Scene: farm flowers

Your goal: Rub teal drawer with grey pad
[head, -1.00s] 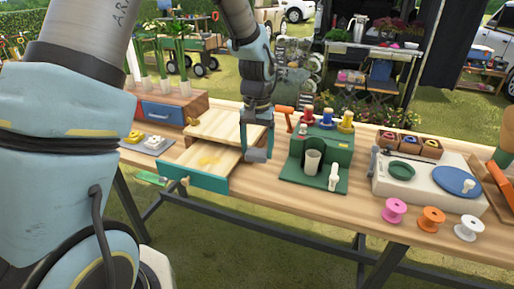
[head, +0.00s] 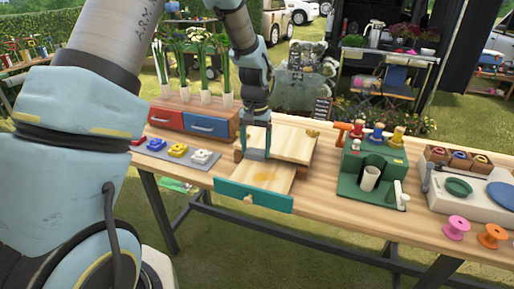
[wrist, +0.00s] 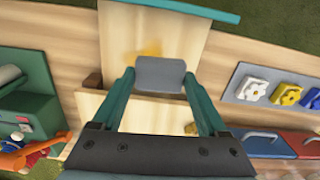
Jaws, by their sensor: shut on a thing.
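The teal drawer (head: 253,195) is pulled out of its pale wooden box (head: 290,143), with a yellow stain (head: 265,176) on its wooden floor. The wrist view also shows its teal front (wrist: 175,8) and the stain (wrist: 150,50). My gripper (head: 255,153) points down at the rear of the drawer, beside the box top. In the wrist view its fingers are shut on the grey pad (wrist: 160,73), which overlaps the stain's near edge. I cannot tell whether the pad touches the drawer.
A red-and-blue drawer unit (head: 195,120) with potted plants stands left of the box. A tray of coloured flower pieces (head: 177,150) lies left of the drawer. A green stand with a cup (head: 372,178) is to the right. Spools (head: 456,228) stand at the table's right front.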

